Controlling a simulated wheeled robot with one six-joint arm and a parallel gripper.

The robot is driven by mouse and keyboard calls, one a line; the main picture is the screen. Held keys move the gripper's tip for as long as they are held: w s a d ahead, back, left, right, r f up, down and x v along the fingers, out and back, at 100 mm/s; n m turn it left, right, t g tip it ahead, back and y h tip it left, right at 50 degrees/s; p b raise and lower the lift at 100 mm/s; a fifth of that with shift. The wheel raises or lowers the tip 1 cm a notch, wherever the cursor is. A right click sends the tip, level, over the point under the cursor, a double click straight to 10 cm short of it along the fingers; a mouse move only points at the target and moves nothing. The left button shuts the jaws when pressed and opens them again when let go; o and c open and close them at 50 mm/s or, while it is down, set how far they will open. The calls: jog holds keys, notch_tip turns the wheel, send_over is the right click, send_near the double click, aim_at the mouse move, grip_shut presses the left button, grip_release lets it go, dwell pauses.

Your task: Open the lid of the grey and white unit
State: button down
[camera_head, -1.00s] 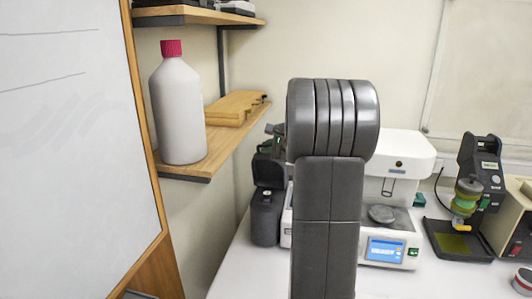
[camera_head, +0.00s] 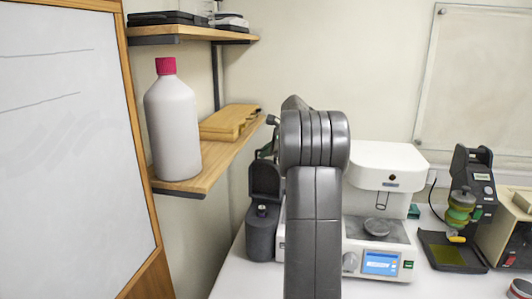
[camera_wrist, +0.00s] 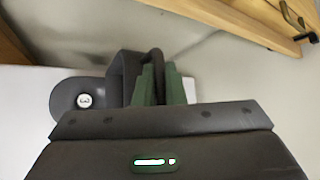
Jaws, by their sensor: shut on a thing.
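The grey and white unit (camera_head: 390,165) stands on the table behind my arm in the head view. A dark grey pot (camera_head: 262,238) sits at its left side, and a silver-white knob shows in its top. The pot's dark lid (camera_head: 265,180) stands upright at the back, so the pot is open. In the wrist view the pot (camera_wrist: 66,98) lies left of my gripper (camera_wrist: 158,75). My gripper's green fingers are shut on the dark looped handle (camera_wrist: 156,55) beside the raised lid (camera_wrist: 124,75). My arm hides part of the unit in the head view.
A wooden shelf (camera_head: 215,160) with a white red-capped bottle (camera_head: 173,125) and a wooden box (camera_head: 229,122) is close on the left. A whiteboard (camera_head: 70,150) stands further left. A black instrument with a green part (camera_head: 461,205) stands at the right.

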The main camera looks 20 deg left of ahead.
jog(key=shift+f, duration=0.1)
jog(key=c, duration=1.5)
grip_release()
jog(key=shift+s, duration=0.1)
jog(key=b+v, duration=0.2)
jog(key=v, duration=1.2)
jog(key=shift+b, duration=0.35)
jog(key=p+x, duration=0.2)
jog(key=x, duration=1.2)
jog(key=shift+p, duration=0.4)
jog(key=shift+s, duration=0.1)
